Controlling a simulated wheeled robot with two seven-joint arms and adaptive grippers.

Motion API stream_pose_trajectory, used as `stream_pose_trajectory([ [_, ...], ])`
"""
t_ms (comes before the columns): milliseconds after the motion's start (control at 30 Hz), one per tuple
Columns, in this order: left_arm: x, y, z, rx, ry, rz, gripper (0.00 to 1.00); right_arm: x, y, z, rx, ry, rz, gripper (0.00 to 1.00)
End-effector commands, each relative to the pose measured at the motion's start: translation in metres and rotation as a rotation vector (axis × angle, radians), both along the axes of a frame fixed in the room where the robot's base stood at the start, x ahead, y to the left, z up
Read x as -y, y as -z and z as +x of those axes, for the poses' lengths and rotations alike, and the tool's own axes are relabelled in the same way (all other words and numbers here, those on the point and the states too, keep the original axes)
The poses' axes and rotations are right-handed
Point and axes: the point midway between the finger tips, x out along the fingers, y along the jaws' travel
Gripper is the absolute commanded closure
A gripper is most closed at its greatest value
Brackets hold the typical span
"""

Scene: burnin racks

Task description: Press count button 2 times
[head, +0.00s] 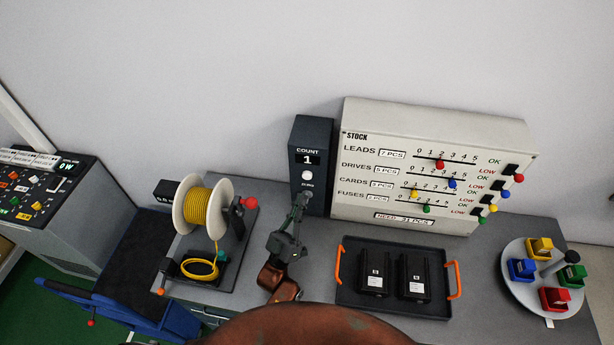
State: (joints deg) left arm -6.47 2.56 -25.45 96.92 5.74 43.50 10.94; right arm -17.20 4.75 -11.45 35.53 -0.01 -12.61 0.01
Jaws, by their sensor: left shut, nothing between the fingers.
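The count box (312,140) is a tall dark box standing at the back of the table, left of the stock panel. Its display (308,160) reads 1. A round white button (307,175) sits below the display, and a label reading "ZERO" is under it. My left gripper (305,196) is shut and empty. Its tip is just below the white button, in front of the lower face of the box. I cannot tell whether the tip touches the box. My right gripper is not in view.
The stock panel (375,124) with coloured sliders stands right of the count box. A black tray (350,300) with orange handles holds two dark units. A yellow wire spool (203,207) stands left. A round plate (515,268) with coloured blocks is at the right.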

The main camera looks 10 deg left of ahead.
Motion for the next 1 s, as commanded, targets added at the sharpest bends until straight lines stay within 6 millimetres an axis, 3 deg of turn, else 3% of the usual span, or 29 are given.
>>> stream_pose_trajectory([
  [1000, -0.0001, 0.0004, 0.0003, -0.001, 0.0, 0.001, 1.0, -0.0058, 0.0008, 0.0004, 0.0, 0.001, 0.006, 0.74],
])
